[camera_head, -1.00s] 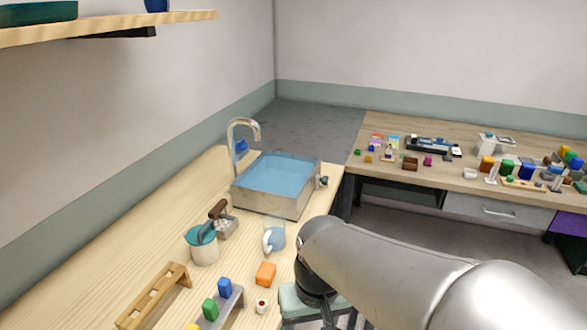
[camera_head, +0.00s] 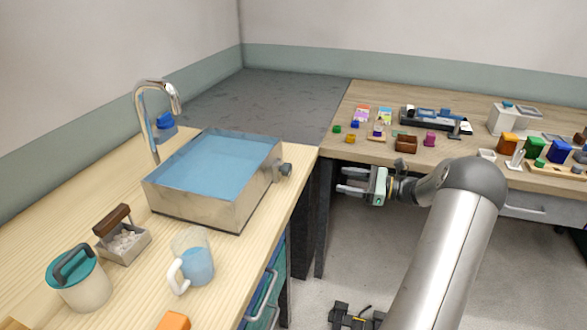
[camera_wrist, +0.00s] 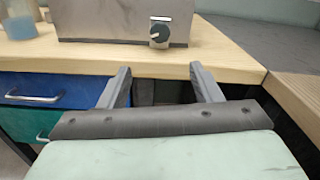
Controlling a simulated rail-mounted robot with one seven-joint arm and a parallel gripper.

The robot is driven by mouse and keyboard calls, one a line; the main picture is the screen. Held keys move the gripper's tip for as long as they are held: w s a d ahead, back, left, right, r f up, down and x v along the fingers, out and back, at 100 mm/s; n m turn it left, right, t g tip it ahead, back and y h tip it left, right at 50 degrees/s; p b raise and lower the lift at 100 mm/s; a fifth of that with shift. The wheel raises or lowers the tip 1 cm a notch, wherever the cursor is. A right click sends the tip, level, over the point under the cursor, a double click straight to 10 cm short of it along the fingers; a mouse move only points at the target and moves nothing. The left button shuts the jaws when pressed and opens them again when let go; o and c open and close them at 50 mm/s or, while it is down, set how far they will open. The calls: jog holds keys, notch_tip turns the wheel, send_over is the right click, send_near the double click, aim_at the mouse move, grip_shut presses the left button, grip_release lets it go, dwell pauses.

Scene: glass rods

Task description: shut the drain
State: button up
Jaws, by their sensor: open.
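The steel sink basin (camera_head: 215,206) stands on the wooden counter and holds blue water. A round grey drain knob (camera_head: 285,169) sticks out of its right side. In the wrist view the knob (camera_wrist: 160,32) is on the basin's front wall (camera_wrist: 105,22), ahead of and above the fingers; its pointer mark stands roughly upright. My gripper (camera_head: 347,181) is open and empty, to the right of the knob and apart from it. In the wrist view the fingers of my gripper (camera_wrist: 160,82) are spread below the counter edge. The drain opening is not visible.
A curved tap (camera_head: 155,95) rises behind the basin. A jug of blue liquid (camera_head: 198,268) and a teal-lidded pot (camera_head: 82,290) stand near the basin. Blue and green drawers with handles (camera_wrist: 35,98) lie under the counter. A second table (camera_head: 375,150) holds several small objects.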

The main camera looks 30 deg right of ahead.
aim_at(291, 170)
jog(key=p+x, duration=0.1)
jog(key=x, duration=1.6)
jog(key=shift+w, duration=0.15)
